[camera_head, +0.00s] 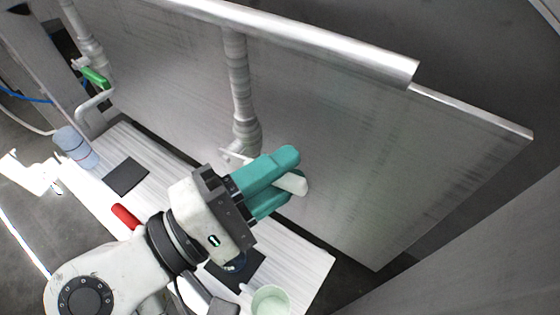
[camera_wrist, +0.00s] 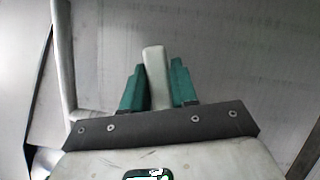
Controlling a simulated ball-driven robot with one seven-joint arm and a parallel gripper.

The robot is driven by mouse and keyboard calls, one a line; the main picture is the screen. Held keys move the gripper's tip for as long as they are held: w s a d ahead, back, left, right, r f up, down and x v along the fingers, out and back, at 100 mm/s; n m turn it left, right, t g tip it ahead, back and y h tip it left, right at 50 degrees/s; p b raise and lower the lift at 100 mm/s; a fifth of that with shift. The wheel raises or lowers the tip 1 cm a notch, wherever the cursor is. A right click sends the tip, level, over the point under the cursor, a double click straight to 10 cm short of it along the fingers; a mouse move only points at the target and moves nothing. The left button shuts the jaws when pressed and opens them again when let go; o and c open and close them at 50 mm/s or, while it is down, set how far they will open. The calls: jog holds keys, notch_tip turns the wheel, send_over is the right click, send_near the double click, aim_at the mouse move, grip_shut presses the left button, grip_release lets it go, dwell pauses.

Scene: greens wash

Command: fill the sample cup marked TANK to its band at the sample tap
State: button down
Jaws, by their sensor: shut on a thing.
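My gripper (camera_head: 283,178) has teal fingers shut on a pale bar (camera_head: 293,184), which looks like a tap lever. The bar also stands between the fingers (camera_wrist: 158,85) in the wrist view (camera_wrist: 154,62). It lies in front of the central pipe (camera_head: 239,85); whether it joins that pipe is hidden by the fingers. A pale green cup (camera_head: 270,301) stands at the bottom edge of the head view. No TANK marking is readable, and the tap's outlet is hidden.
A large grey metal panel (camera_head: 350,150) rises behind my gripper. A green-handled valve (camera_head: 95,77) with a bent spout is at the upper left. Dark square pads (camera_head: 127,176) lie on the white ribbed shelf (camera_head: 312,262). A red object (camera_head: 124,216) is beside my arm.

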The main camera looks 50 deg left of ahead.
jog(key=shift+a+r+n+t+p, duration=0.15)
jog(key=shift+r+n+t+p, duration=0.15)
jog(key=shift+r+n+p, duration=0.5)
jog(key=shift+s+a+n+p, duration=0.1)
jog(key=shift+a+n+p, duration=0.05)
jog(key=shift+n+p, duration=0.25)
jog(key=shift+f, duration=0.1)
jog(key=c, duration=1)
grip_release()
jog(key=shift+o, duration=0.2)
jog(key=b+v, duration=0.3)
jog(key=v, duration=0.7)
jog(key=shift+s, duration=0.4)
jog(key=shift+f, duration=0.15)
